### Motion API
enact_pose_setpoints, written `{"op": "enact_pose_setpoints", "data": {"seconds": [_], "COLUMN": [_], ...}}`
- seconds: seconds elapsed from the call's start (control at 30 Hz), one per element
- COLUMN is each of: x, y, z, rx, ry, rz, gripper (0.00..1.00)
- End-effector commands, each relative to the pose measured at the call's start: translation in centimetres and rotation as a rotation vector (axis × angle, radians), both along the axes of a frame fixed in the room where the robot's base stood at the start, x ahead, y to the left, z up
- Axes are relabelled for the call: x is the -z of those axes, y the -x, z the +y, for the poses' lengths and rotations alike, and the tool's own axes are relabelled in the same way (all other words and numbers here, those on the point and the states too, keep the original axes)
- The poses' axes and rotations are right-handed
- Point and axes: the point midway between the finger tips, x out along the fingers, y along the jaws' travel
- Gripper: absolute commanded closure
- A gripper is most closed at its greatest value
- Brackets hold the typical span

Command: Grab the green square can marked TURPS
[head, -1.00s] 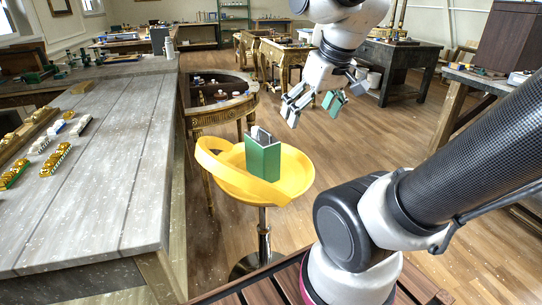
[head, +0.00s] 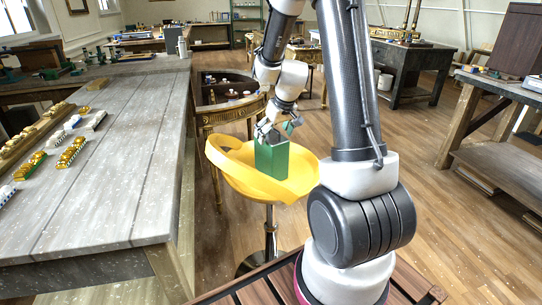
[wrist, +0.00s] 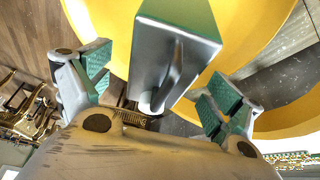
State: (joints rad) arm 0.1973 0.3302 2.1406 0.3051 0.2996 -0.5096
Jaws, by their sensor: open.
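The green square can (head: 272,160) stands upright on the seat of a yellow stool (head: 300,181). No TURPS lettering can be read on the faces I see. In the wrist view the can's grey metal top (wrist: 172,52) with a dark handle and a pale cap faces me, with a green side beyond it. My gripper (head: 277,127) is just above and behind the can in the head view. In the wrist view its green-padded fingers (wrist: 158,88) are spread apart, one on each side of the can's top, with gaps showing. Nothing is held.
The grey workbench (head: 110,170) on the left carries several small items. The stool's curved yellow back rises at its left. A gilt console (head: 225,112) with small items stands behind the stool. Wooden floor is clear to the right, before another table (head: 500,130).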

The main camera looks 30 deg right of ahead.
Motion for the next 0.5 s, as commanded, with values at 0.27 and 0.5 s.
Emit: {"op": "enact_pose_setpoints", "data": {"seconds": [0.27,0.5], "x": [3.5,3.6], "y": [-1.4,-1.5], "z": [0.3,0.3], "rx": [0.001,-0.001], "ry": [-0.001,-0.001], "rz": [0.001,0.001], "gripper": [0.08,0.08]}}
